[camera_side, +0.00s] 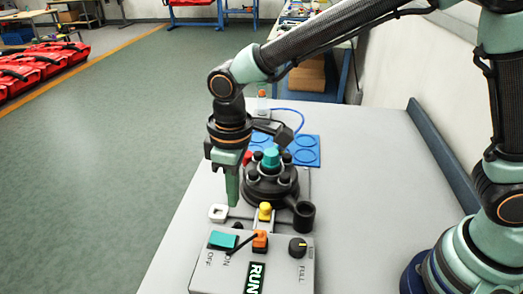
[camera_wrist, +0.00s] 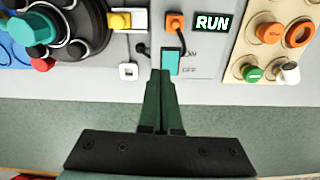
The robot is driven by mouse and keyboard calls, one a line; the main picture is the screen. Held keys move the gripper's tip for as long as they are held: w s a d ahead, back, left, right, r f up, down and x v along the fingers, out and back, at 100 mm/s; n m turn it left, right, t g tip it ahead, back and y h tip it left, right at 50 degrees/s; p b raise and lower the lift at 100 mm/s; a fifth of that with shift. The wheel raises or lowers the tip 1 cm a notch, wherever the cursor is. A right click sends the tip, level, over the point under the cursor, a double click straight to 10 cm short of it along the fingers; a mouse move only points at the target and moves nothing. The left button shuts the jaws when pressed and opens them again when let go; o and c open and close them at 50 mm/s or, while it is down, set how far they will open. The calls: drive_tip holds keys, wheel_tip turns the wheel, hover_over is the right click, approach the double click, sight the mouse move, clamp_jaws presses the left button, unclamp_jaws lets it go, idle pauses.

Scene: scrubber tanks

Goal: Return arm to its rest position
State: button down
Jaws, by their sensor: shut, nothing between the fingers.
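My gripper (camera_side: 233,203) points straight down in the side view, beside the black round tank unit (camera_side: 262,192) with a teal cap. Its fingers are shut with nothing between them. In the wrist view my gripper (camera_wrist: 161,72) shows its two fingers together, with the tips overlapping the picture area just below the teal rocker switch (camera_wrist: 170,61). I cannot tell its height above the table exactly. My arm is bent over the table from the right.
The grey control box (camera_side: 210,264) has the teal switch, an orange plug (camera_side: 260,240), a black knob (camera_side: 298,247) and a RUN display. A white square ring (camera_side: 218,213), black cup (camera_side: 304,216) and blue plate (camera_side: 305,150) are near. A beige board (camera_wrist: 243,47) holds coloured knobs.

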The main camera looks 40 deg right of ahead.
drive_tip(key=d+r+m+t, duration=0.1)
drive_tip(key=d+r+m, duration=0.1)
drive_tip(key=d+r, duration=0.35)
drive_tip(key=d+r+m+t, duration=0.1)
drive_tip(key=d+r+m, duration=0.15)
drive_tip(key=d, duration=0.55)
drive_tip(key=s+d+r+m+t, duration=0.3)
drive_tip(key=s+d, duration=0.3)
drive_tip(key=d, duration=0.5)
drive_tip(key=shift+s+m, duration=0.4)
drive_tip(key=shift+m, duration=0.05)
